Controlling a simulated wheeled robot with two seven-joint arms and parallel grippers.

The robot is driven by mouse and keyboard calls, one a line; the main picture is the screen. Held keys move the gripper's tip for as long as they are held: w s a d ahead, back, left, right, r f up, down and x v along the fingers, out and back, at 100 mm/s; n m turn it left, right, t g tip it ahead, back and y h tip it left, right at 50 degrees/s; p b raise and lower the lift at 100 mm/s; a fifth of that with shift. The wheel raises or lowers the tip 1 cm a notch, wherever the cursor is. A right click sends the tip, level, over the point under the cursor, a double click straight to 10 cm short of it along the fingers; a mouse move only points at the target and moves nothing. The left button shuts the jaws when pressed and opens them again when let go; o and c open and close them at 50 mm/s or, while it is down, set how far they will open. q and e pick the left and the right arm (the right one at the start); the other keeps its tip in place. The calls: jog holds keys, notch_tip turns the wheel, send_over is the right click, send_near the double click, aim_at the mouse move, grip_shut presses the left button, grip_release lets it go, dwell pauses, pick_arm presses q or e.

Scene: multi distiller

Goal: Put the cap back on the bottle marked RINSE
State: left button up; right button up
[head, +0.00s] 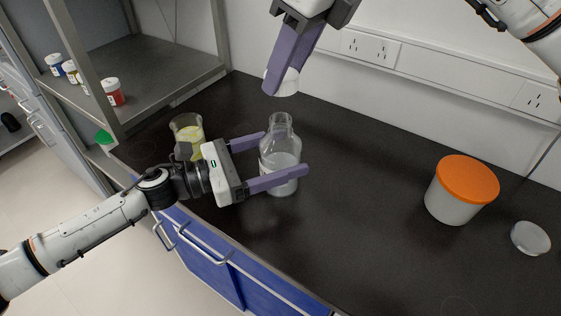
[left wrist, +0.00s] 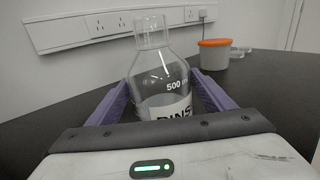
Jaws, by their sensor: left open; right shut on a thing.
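The clear glass bottle (head: 281,155) stands upright and uncapped on the dark bench. In the left wrist view the bottle (left wrist: 160,75) has a label reading "RINS", partly cut off by my gripper. My left gripper (head: 279,154) is open, with one purple finger on each side of the bottle's body; I cannot tell whether they touch it. My right gripper (head: 283,82) is shut on a white cap (head: 288,84) and holds it above the bottle's neck, apart from it in the head view.
A glass beaker with yellow liquid (head: 187,132) stands left of the bottle, close behind my left gripper. A white tub with an orange lid (head: 468,172) and a round clear dish (head: 530,238) are at the right. A shelf (head: 170,75) holds small jars. Bench between bottle and tub is clear.

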pick_arm(q)
jog(key=c, duration=1.3)
jog(key=shift+o, duration=0.2)
pick_arm(e)
send_over(281, 118)
jog(key=shift+s+d+f, duration=0.15)
jog(key=shift+d+f, duration=0.05)
jog(key=shift+f, duration=1.05)
jog(key=shift+s+d+f, duration=0.1)
jog(key=shift+d+f, duration=0.05)
jog(key=shift+f, duration=1.05)
jog(key=shift+f, duration=0.1)
jog(key=shift+f, duration=0.8)
jog(key=shift+f, duration=0.55)
